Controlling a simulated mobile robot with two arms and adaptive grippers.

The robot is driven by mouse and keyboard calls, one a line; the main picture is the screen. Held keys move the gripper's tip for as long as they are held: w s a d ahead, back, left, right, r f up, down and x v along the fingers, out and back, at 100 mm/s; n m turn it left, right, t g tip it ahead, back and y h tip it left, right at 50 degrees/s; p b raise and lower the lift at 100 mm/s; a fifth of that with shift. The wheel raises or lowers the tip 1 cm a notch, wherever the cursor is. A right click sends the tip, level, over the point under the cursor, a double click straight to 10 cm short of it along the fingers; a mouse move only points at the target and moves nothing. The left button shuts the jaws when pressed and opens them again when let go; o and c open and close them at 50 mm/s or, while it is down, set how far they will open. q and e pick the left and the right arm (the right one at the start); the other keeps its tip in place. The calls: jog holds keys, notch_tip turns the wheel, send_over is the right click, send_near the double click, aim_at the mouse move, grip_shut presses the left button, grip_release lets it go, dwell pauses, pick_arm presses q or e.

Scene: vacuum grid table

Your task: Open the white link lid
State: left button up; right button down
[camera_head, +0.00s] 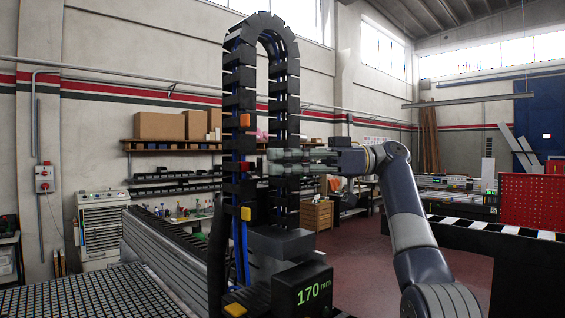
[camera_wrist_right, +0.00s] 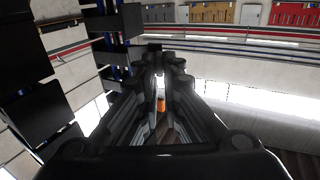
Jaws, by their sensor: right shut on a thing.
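A black cable chain (camera_head: 239,88) rises in an upside-down U, with blue cables inside. Its left run carries an orange link lid (camera_head: 245,120), a red link lid (camera_head: 243,166) and a yellow link lid (camera_head: 246,213). I cannot make out a white link lid. My right gripper (camera_head: 276,162) reaches in from the right at the chain's right run, about level with the red lid. It is shut on a small part at the chain, which its fingers hide. In the right wrist view the fingertips (camera_wrist_right: 160,58) are close together beside the chain (camera_wrist_right: 108,45). My left gripper is not in view.
A grid table (camera_head: 80,295) lies at the lower left. A shelf with cardboard boxes (camera_head: 160,126) is on the wall behind. Open floor shows to the right.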

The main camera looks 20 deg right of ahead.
jog(key=c, duration=1.8)
grip_release()
jog(key=shift+o, duration=0.2)
jog(key=shift+a+t, duration=0.1)
jog(key=shift+t, duration=0.2)
